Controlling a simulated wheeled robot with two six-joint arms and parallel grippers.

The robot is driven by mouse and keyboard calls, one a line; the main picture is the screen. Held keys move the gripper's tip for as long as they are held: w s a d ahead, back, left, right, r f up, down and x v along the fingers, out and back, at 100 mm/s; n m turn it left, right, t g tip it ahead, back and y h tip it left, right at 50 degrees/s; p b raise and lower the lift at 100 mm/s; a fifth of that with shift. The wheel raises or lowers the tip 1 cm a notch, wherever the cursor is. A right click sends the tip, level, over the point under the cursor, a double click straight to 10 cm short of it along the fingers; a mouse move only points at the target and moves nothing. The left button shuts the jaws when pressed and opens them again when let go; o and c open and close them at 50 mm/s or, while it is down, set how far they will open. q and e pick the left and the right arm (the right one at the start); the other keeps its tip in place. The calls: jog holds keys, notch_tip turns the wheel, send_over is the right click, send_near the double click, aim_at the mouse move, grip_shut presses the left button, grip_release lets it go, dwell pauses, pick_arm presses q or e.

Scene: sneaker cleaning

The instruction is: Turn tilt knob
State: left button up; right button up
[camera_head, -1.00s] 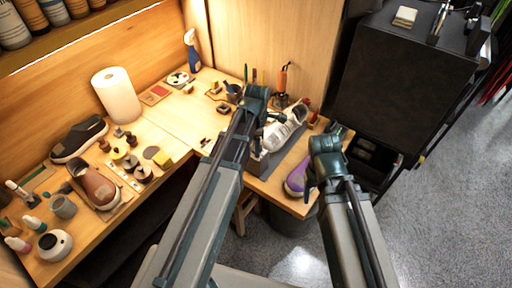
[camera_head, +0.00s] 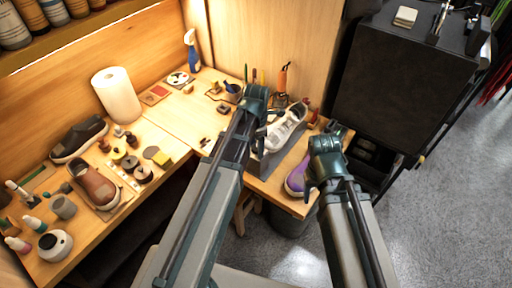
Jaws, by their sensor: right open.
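A white-and-grey sneaker (camera_head: 288,128) sits on a grey stand (camera_head: 272,163) at the right end of the wooden workbench. My left gripper (camera_head: 263,128) is at the left side of the sneaker and stand. Its fingers are small and partly hidden by my left arm, so I cannot tell whether they are open or touching anything. The tilt knob cannot be made out.
A brown shoe (camera_head: 95,184), a dark shoe (camera_head: 80,138) and a paper roll (camera_head: 117,95) stand on the left of the workbench (camera_head: 160,125). A blue spray bottle (camera_head: 191,50) is at the back. A black cabinet (camera_head: 400,80) stands right, beyond open grey floor (camera_head: 440,200).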

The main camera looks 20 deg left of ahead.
pick_arm(q)
jog(key=m, duration=0.4)
jog(key=shift+m, duration=0.3)
jog(key=m, duration=0.3)
jog(key=shift+m, duration=0.8)
jog(key=m, duration=0.2)
jog(key=shift+m, duration=1.3)
